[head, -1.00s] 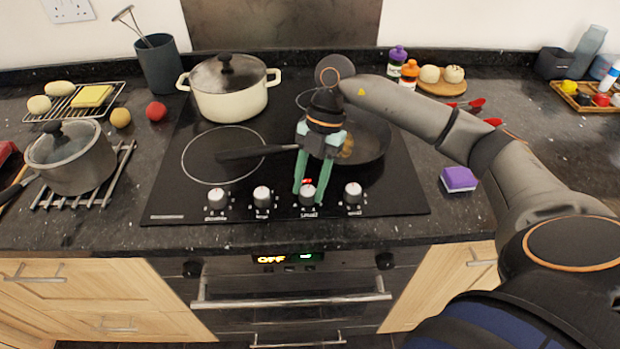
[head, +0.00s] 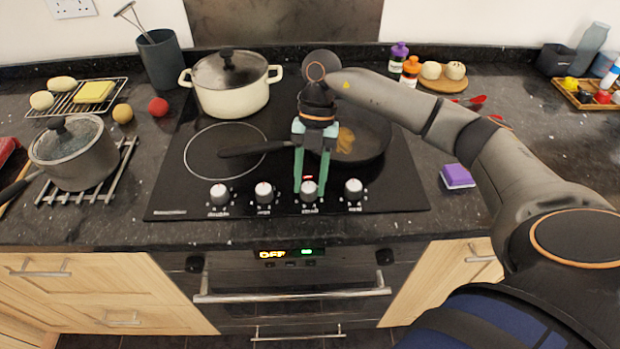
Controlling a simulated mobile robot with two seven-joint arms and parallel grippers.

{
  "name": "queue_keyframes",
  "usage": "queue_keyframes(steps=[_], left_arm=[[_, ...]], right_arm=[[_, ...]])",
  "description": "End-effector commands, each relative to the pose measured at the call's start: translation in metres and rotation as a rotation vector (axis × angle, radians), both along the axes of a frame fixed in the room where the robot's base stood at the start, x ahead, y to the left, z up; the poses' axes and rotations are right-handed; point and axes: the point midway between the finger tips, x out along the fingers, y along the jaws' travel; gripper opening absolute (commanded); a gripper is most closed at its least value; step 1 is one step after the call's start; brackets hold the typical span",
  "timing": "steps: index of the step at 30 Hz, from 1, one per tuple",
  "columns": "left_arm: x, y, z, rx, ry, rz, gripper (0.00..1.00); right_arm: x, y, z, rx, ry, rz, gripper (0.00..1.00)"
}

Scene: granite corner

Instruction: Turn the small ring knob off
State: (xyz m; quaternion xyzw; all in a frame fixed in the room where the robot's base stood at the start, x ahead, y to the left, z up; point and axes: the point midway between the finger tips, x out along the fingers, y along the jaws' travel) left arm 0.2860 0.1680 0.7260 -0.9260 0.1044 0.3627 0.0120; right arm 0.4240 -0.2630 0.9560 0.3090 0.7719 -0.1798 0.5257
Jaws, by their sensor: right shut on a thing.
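The black hob (head: 240,195) has a row of several white knobs along its front edge, with labels too small to read surely. My right gripper (head: 310,188) points down over the third knob from the left (head: 309,194), with one green finger on each side of it. It is shut on this knob. A small red mark shows between the fingers, just behind the knob. The other knobs, such as the far left one (head: 220,195), the second (head: 264,193) and the far right one (head: 353,190), stand free. My left gripper is not in view.
A black frying pan (head: 372,135) with food sits behind my right gripper, its handle pointing left. A cream lidded pot (head: 230,100) stands at the back left. A grey saucepan (head: 85,165) and purple sponge (head: 457,177) flank the hob. The oven (head: 290,290) is below.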

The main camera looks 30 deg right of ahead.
Motion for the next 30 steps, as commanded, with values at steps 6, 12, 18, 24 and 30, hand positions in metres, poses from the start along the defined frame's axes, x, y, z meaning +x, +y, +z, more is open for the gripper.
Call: queue_keyframes(steps=[6, 12, 18, 24, 30], left_arm=[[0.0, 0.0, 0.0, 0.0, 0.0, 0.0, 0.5], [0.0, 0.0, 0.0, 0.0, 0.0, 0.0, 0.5], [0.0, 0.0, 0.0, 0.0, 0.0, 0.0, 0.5], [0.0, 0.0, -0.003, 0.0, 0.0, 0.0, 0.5], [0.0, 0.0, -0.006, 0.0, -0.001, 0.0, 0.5]], right_arm=[[0.0, 0.0, 0.001, 0.0, -0.003, 0.0, 0.59], [0.0, 0.0, 0.0, 0.0, -0.001, 0.0, 0.73], [0.001, 0.0, 0.001, 0.0, -0.001, 0.0, 0.73], [0.008, -0.007, 0.023, 0.0, -0.007, -0.002, 0.73], [0.019, -0.02, 0.065, 0.001, -0.007, -0.003, 0.73]])
